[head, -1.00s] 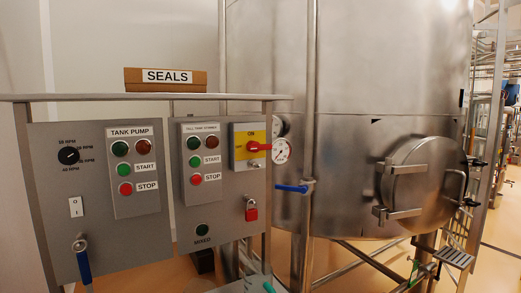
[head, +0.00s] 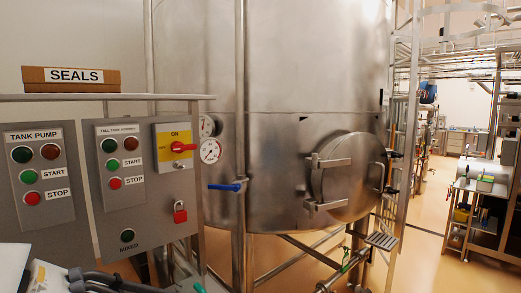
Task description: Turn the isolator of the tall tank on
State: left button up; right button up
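The isolator (head: 178,147) is a red rotary handle on a yellow plate, on a grey box on the tall tank's panel (head: 140,200). The plate is marked ON at the top and has small lettering at its left. The red handle lies about level, its grip pointing right. The tall tank (head: 290,90) is the big steel vessel behind and right of the panel. Neither gripper shows; a white and dark piece with cables at the bottom left looks like part of my arm.
A tank pump panel (head: 43,205) stands left of the tall tank's panel. A red padlock (head: 180,213) hangs below the isolator. A box labelled SEALS (head: 70,79) sits on the shelf above. A blue-handled valve (head: 225,187) juts out at the right. Open floor (head: 420,260) lies at the right.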

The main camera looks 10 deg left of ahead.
aim_at(177, 148)
jog(key=z, duration=1.2)
jog(key=i, duration=0.7)
jog(key=u, duration=2.35)
